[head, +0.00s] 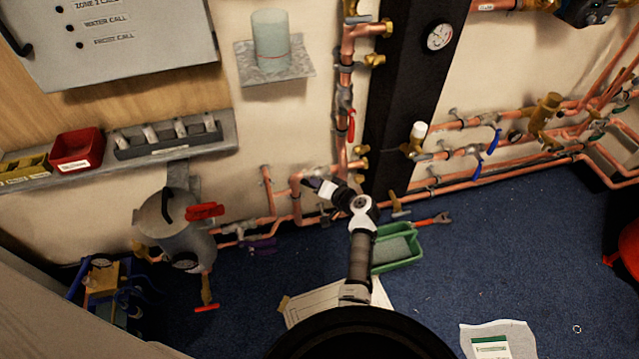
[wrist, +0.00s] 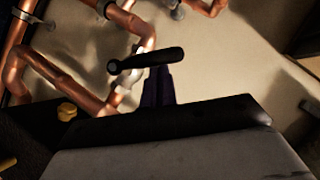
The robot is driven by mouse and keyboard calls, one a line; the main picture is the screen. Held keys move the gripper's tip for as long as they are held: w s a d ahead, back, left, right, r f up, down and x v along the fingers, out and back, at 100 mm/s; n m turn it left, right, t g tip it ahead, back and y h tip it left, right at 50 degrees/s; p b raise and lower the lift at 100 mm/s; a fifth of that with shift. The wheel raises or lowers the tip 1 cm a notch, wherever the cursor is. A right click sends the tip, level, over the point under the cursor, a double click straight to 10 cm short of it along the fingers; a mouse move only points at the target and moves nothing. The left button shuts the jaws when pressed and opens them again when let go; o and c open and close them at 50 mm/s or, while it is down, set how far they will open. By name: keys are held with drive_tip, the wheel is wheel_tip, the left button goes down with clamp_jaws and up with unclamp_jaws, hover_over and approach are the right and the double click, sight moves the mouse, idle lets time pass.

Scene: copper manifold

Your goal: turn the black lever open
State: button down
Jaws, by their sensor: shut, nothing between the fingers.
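The black lever (wrist: 146,60) shows in the wrist view as a short dark handle with a rounded left end. It lies nearly level in the picture, its right end slightly higher, beside a bright metal fitting on the copper pipe (wrist: 92,95). My gripper (wrist: 158,84) is shut and empty, its dark fingers pointing up at the lever's underside in the picture. I cannot tell whether they touch. In the head view my gripper (head: 314,184) is at the low copper pipes by the wall, and I cannot make out the lever apart from it there.
A green tray (head: 412,262) stands on the blue carpet right of my arm. A grey vessel (head: 178,225) with a red handle is to the left. A black column (head: 410,100) and pipes with red and blue levers line the wall. Carpet at right is mostly clear.

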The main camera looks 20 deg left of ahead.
drive_tip(key=shift+s+a+f+n+h, duration=0.2)
drive_tip(key=shift+s+a+n+h, duration=0.1)
drive_tip(key=shift+a+n+h, duration=0.15)
drive_tip(key=shift+s+a+f+n+h, duration=0.15)
drive_tip(key=shift+s+a+n+h, duration=0.2)
drive_tip(key=shift+a+n, duration=0.1)
drive_tip(key=a+f+n+t+h, duration=0.1)
drive_tip(key=s+a+f+n+t+h, duration=0.1)
drive_tip(key=f+h, duration=0.1)
drive_tip(key=shift+s+n, duration=0.15)
drive_tip(key=shift+n, duration=0.25)
